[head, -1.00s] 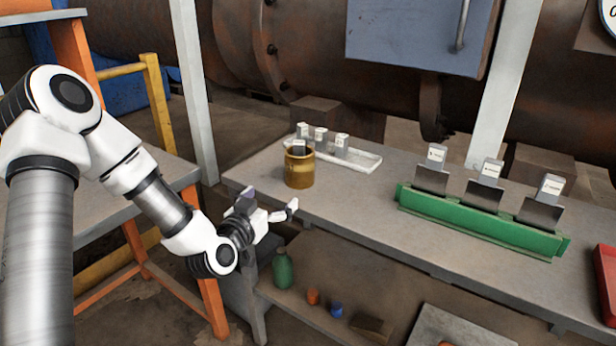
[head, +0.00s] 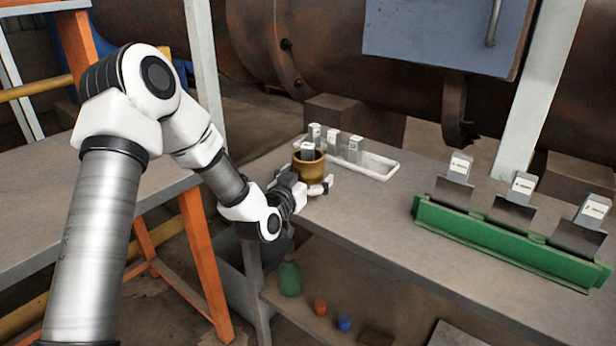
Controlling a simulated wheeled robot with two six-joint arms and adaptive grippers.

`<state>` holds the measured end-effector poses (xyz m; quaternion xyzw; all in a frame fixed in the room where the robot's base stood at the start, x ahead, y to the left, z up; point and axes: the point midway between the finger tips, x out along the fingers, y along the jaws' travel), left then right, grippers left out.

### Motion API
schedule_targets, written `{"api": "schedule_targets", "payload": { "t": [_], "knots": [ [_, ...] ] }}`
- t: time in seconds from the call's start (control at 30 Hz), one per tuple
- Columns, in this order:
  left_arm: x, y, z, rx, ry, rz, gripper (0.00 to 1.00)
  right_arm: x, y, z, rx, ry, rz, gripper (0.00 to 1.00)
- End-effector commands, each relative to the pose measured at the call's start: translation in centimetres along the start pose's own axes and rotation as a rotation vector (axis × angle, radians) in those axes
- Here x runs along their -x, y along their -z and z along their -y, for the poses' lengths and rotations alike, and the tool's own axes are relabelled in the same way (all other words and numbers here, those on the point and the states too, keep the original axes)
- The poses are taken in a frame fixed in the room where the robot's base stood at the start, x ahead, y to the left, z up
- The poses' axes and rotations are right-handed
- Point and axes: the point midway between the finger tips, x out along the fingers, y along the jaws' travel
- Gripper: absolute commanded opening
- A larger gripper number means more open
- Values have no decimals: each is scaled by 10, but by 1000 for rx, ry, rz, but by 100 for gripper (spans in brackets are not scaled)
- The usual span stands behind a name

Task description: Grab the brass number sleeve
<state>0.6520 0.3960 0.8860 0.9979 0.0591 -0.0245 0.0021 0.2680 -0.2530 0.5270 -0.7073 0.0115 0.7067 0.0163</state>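The brass sleeve (head: 314,178), a round yellow-brown cup shape, stands upright on the grey bench near its left end. My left gripper (head: 305,183) is at the sleeve's near left side. One white finger reaches across in front of the sleeve; the other, dark, is at its left and partly hidden. The fingers look spread, and I cannot tell whether they touch the sleeve. My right gripper is out of view.
A white tray (head: 378,171) with upright labelled tags lies just behind the sleeve. A green rack (head: 500,240) with several tags stands on the right of the bench (head: 385,215). A green bottle (head: 289,278) and small red and blue objects are on the shelf below.

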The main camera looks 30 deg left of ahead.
Motion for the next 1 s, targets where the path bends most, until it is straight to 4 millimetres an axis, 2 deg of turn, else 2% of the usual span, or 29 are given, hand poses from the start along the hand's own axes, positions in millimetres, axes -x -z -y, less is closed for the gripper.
{"api": "schedule_targets", "payload": {
  "t": [0.03, 0.17, 0.2, 0.23, 0.67, 0.87, 1.0],
  "knots": [
    [0, 0, 0, 0, 0, 0, 86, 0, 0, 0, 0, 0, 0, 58],
    [0, 0, 0, 0, 0, 0, 40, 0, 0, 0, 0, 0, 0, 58],
    [0, 0, 0, 0, 0, 0, 26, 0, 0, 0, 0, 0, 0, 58],
    [0, 0, 0, 0, 0, 0, 19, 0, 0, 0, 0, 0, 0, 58],
    [0, 8, 0, -1, 0, -3, 19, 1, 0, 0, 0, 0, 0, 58],
    [24, 6, 1, 2, 0, -1, 19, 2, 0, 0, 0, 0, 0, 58],
    [53, 4, 1, 5, 1, 0, 19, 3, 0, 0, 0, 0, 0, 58]
  ]
}}
